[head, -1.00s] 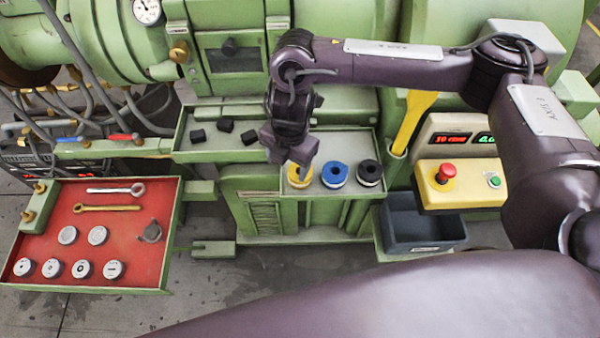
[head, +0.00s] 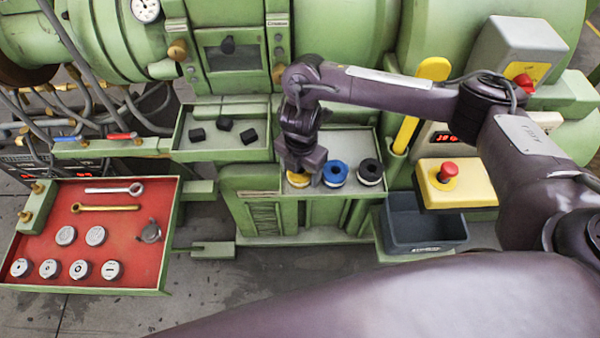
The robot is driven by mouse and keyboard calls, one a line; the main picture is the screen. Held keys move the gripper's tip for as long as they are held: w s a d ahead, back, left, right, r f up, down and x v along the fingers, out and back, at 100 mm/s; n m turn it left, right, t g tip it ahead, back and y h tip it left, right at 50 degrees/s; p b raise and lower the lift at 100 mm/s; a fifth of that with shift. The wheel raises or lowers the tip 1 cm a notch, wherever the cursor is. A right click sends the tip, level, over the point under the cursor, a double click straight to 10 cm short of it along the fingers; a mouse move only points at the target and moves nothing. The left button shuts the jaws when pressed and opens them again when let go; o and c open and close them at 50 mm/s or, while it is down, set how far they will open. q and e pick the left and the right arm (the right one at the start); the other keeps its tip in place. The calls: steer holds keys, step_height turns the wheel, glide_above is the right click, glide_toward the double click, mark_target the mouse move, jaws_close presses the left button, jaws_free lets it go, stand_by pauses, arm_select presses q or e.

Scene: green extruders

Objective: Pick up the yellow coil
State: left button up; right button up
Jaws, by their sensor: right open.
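The yellow coil (head: 298,180) sits at the left of a row of three coils on the green shelf. Its upper part is partly hidden by my right gripper (head: 302,168), which points down right over it. The right gripper is open, with its fingers at the coil; I cannot tell whether they touch it. My left gripper is not in view.
A blue coil (head: 335,173) stands close to the right of the yellow one, then a black coil (head: 370,172). A grey bin (head: 425,231) is below right, under a yellow box with a red button (head: 447,170). Black lumps lie in a green tray (head: 182,143). A red tool tray (head: 118,233) is at left.

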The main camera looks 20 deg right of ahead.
steer(key=c, duration=0.8)
steer(key=shift+r, duration=0.1)
steer(key=shift+r, duration=0.55)
step_height(320, 180, up, 19)
steer(key=p, duration=0.2)
